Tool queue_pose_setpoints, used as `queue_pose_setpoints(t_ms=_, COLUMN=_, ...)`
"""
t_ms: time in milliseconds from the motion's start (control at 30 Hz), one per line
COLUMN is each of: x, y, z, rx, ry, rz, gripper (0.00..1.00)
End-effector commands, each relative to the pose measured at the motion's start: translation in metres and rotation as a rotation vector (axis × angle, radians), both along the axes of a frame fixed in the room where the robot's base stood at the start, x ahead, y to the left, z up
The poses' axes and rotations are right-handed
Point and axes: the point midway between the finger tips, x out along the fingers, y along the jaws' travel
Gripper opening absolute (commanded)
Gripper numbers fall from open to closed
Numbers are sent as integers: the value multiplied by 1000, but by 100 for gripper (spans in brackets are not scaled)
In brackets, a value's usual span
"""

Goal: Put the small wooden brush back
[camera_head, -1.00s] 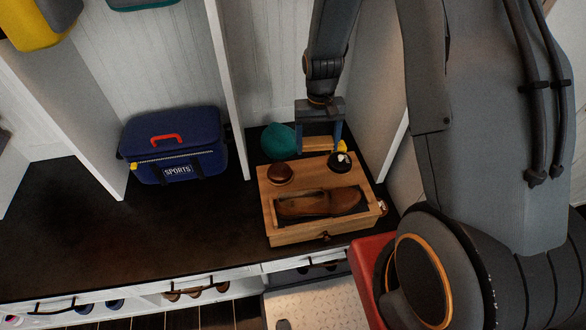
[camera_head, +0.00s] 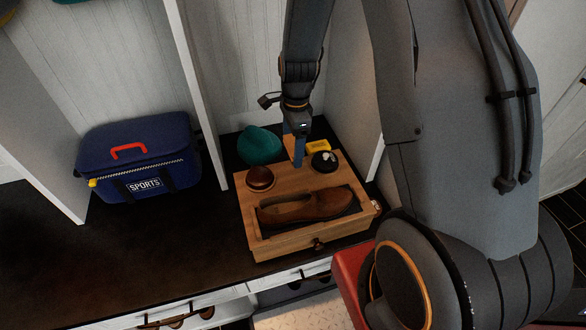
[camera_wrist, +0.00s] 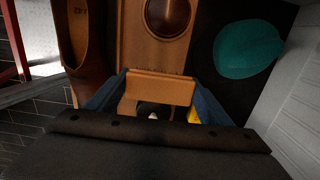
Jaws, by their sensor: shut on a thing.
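My gripper (camera_head: 296,150) is shut on the small wooden brush (camera_wrist: 160,88), a light-brown block held between its blue fingers. In the head view the brush (camera_head: 288,143) is mostly hidden behind a finger. My gripper points down at the back edge of the wooden shoe-care box (camera_head: 247,213), between two round tins. Whether the brush touches the box cannot be told. A brown shoe (camera_head: 308,206) lies in the box's front recess. The brown tin (camera_head: 260,178) sits at the box's back left and the dark tin (camera_head: 325,161) at its back right.
A teal rounded item (camera_head: 259,146) lies behind the box on the left. A yellow block (camera_head: 317,146) lies behind the dark tin. White dividers (camera_head: 197,80) stand on both sides. A blue sports bag (camera_head: 139,158) is farther left. The dark bench top (camera_head: 150,250) is clear in front.

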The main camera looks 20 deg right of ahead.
Motion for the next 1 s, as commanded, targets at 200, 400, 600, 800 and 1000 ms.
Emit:
queue_pose_setpoints(t_ms=200, x=-1, y=0, z=-31, rx=0, ry=2, rz=2, gripper=38)
queue_pose_setpoints(t_ms=400, x=-1, y=0, z=-49, rx=0, ry=2, rz=3, gripper=38)
queue_pose_setpoints(t_ms=600, x=0, y=0, z=-73, rx=0, ry=1, rz=3, gripper=38)
queue_pose_setpoints(t_ms=800, x=0, y=0, z=-76, rx=0, ry=0, rz=4, gripper=38)
queue_pose_setpoints(t_ms=1000, x=0, y=0, z=-78, rx=0, ry=1, rz=4, gripper=38)
